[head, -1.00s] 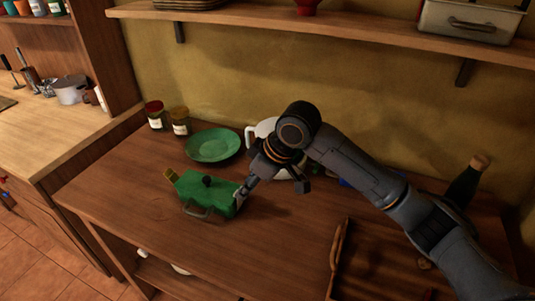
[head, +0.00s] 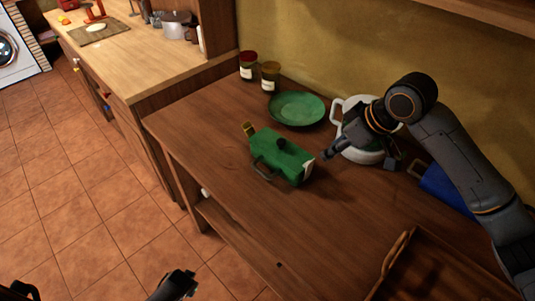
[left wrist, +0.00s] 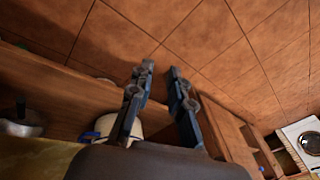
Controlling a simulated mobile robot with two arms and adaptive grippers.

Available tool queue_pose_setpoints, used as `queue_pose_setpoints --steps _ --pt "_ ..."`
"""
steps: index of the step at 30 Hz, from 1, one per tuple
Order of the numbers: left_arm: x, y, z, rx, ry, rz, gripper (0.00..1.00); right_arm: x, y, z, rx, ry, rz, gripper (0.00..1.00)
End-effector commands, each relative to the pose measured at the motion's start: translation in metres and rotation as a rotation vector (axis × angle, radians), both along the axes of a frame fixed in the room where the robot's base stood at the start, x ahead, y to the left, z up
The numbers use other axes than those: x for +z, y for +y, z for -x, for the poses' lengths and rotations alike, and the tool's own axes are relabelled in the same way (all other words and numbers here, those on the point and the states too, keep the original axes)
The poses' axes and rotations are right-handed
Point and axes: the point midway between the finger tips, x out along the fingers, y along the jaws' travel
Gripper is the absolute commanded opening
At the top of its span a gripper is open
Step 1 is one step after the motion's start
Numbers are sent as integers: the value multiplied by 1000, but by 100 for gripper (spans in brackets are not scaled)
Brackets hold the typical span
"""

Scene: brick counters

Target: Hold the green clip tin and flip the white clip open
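The green clip tin (head: 277,158) stands on the brown wooden counter. It has a dark knob on top, a yellowish spout at its left end and a handle on its near side. The white clip (head: 308,169) is at its right end; I cannot tell its exact position. My right gripper (head: 358,160) is just right of the tin, fingers spread and empty, with one fingertip close to the clip but apart from it. My left gripper (head: 178,283) is low in front of the counter, over the floor. In the left wrist view its fingers (left wrist: 161,68) are apart with nothing between them.
A green plate (head: 297,108) and two jars (head: 269,76) stand behind the tin. A white pot (head: 360,153) is behind my right gripper. A blue object (head: 446,190) and a wooden tray (head: 392,262) are at the right. The counter in front of the tin is clear.

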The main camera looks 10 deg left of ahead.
Motion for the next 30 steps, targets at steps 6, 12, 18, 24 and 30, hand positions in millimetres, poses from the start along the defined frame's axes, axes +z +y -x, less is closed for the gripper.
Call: queue_pose_setpoints --steps 6,12,18,24,30 --pt "77 48 -103 64 -85 -99 19 0 0 0 0 0 0 38" --pt "163 86 -178 146 -167 -187 19 0 0 0 0 0 0 38" --pt "265 115 -235 255 -264 -266 19 0 0 0 0 0 0 38" --pt "379 121 -273 415 -388 -296 19 0 0 0 0 0 0 38" --pt "471 52 -293 646 -516 -146 19 0 0 0 0 0 0 38"
